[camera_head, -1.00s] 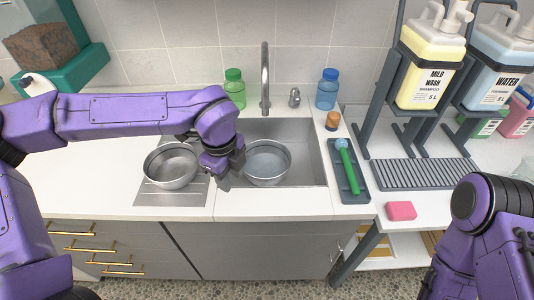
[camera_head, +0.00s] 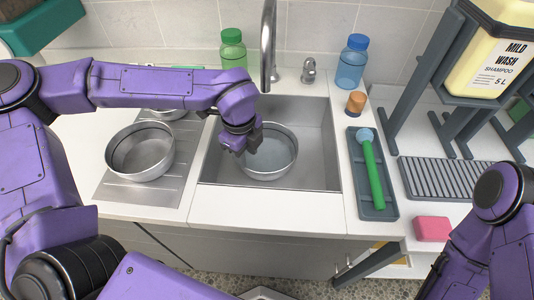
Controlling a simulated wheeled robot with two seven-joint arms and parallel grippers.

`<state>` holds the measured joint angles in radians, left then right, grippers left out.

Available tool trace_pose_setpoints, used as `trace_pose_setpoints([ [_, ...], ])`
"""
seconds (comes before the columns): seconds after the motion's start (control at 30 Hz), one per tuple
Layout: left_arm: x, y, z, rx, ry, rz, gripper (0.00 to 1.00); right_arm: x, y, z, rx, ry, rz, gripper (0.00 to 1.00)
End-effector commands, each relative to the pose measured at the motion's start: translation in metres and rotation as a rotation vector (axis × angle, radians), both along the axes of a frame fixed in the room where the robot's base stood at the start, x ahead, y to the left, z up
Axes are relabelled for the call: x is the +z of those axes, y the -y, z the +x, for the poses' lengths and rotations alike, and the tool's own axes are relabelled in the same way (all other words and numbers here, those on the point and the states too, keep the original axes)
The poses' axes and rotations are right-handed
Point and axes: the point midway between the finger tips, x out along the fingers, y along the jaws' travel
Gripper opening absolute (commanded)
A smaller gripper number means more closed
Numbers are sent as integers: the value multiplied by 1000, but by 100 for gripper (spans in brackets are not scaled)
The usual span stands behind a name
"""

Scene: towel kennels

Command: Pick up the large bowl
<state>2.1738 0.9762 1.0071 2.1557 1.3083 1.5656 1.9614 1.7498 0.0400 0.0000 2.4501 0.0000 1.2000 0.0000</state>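One metal bowl (camera_head: 285,160) with a pale inside sits in the sink. A second metal bowl (camera_head: 140,152) stands upright on the ribbed drainboard to the left and looks slightly wider in this view. Part of a third metal dish (camera_head: 165,113) shows behind my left arm. My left gripper (camera_head: 247,146) points down at the left rim of the sink bowl and covers part of it. I cannot tell whether its fingers touch or straddle the rim, or how far apart they are. My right gripper is out of view; only that arm shows at lower right.
A faucet (camera_head: 268,50), green bottle (camera_head: 233,50) and blue bottle (camera_head: 352,62) stand behind the sink (camera_head: 320,165). To the right are a tray (camera_head: 385,208) with a green-handled brush (camera_head: 373,170), a pink block (camera_head: 431,229) and a dark rack (camera_head: 440,178). The front counter edge is clear.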

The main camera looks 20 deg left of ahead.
Motion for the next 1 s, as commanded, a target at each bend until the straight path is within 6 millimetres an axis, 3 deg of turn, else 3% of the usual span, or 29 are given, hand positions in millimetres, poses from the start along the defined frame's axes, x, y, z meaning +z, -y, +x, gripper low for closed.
trace_pose_setpoints([
  [0.43, -68, 2, 1, -4, -2, 2, 38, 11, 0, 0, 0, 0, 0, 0],
  [0.7, -75, 3, 2, -5, 2, 0, 38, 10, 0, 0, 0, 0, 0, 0],
  [0.73, -75, 3, 2, -5, 2, 0, 35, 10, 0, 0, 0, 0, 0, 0],
  [0.83, -75, 3, 2, -5, 2, 0, 2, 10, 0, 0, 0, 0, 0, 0],
  [1.0, -74, 3, 2, -5, 3, 1, 0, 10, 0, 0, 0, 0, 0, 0],
])
